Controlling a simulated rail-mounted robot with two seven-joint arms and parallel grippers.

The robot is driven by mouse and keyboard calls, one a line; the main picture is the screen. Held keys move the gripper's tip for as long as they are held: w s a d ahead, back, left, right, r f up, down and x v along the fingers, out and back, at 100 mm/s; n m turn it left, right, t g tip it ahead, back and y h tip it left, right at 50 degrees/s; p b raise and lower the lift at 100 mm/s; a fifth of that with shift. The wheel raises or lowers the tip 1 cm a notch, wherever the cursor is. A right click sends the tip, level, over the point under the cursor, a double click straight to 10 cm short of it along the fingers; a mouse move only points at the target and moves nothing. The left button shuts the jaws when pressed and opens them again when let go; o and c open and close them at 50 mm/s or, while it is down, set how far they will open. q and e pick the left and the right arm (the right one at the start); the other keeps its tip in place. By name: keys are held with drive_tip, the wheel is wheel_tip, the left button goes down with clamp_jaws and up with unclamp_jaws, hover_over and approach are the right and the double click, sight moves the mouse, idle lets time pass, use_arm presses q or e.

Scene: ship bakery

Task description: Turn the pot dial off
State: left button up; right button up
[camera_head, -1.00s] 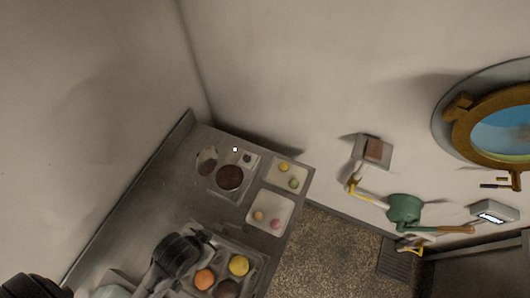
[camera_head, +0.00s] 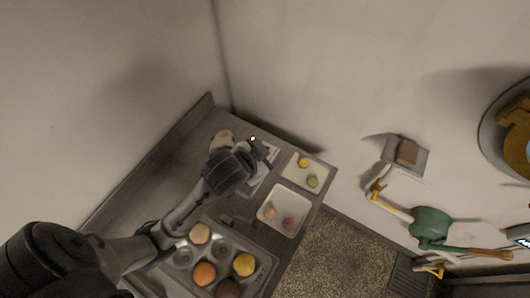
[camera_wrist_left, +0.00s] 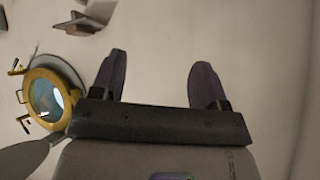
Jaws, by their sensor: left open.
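My left arm reaches over the metal counter (camera_head: 165,165) in the head view. The left gripper (camera_head: 264,153) is over the far end of the counter, beside the pale plate (camera_head: 262,178) that carries the cooking spot. The gripper and wrist hide the round brown pot and most of that plate. I cannot make out the pot dial now. A small bright spot (camera_head: 252,139) shows just beyond the gripper. In the left wrist view the two dark fingers of the left gripper (camera_wrist_left: 160,68) are spread wide with only blank wall between them. My right gripper is not in view.
A muffin tin (camera_head: 262,262) with several coloured balls lies nearer on the counter. Two white trays (camera_head: 318,171) (camera_head: 271,221) with small balls stand to the right. A green can (camera_head: 432,223) and a wall shelf (camera_head: 405,150) are further right. A porthole (camera_wrist_left: 47,98) shows in the wrist view.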

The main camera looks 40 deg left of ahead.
use_arm(q)
drive_tip(key=w+a+y+b, duration=0.1)
drive_tip(key=w+a+b, duration=0.25)
drive_tip(key=w, duration=0.55)
drive_tip(key=w+a+b, duration=0.2)
drive_tip(key=w+b, duration=0.3)
drive_tip(key=w, duration=0.3)
drive_tip(key=w+a+f+n+g+b, duration=0.2)
drive_tip(key=w+a+f+g, duration=0.1)
drive_tip(key=w+a+f, duration=0.15)
drive_tip(key=s+a+f+n+g, duration=0.1)
drive_tip(key=f+n, duration=0.3)
drive_tip(key=f, duration=0.4)
drive_tip(key=s+a+f+n+g+h, duration=0.1)
drive_tip(key=s+f+n+g, duration=0.1)
drive_tip(key=f, duration=0.6)
drive_tip(key=s+a+f+n+g, duration=0.1)
drive_tip(key=s+f+n+g, duration=0.1)
drive_tip(key=f+n, duration=0.3)
wheel_tip(320, 180, down, 3)
drive_tip(key=shift+f+n+g+h, duration=0.1)
drive_tip(key=shift+n+g+h, duration=0.25)
drive_tip(key=shift+g, duration=0.55)
drive_tip(key=shift+a+f, duration=0.1)
drive_tip(key=shift+f, duration=0.6)
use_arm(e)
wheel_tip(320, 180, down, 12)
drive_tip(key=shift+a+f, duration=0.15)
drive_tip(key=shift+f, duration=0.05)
